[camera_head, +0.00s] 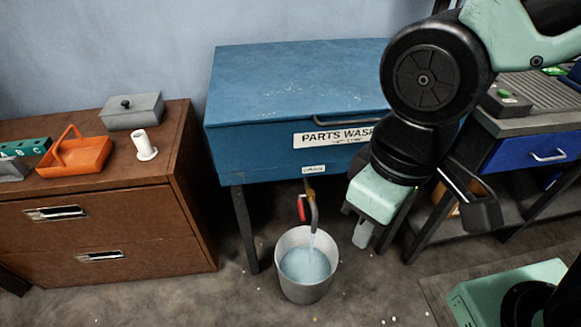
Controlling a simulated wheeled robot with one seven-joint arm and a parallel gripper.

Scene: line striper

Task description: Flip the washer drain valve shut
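The blue parts washer (270,115) stands against the wall on dark legs. Its drain valve has a red lever (301,208) hanging down beside the metal spout (313,208). A stream of liquid runs from the spout into a grey bucket (292,288) on the floor, which holds pale blue liquid. My gripper (363,236) points down to the right of the spout and bucket, apart from the lever. Its pale green body shows, but the fingertips are too small and overlapped to tell whether they are open or shut.
A brown cabinet (110,220) at left holds an orange tray (80,157), a grey box (132,112) and a white spool (145,146). A workbench (530,118) with a blue drawer stands at right. The floor left of the bucket is mostly clear.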

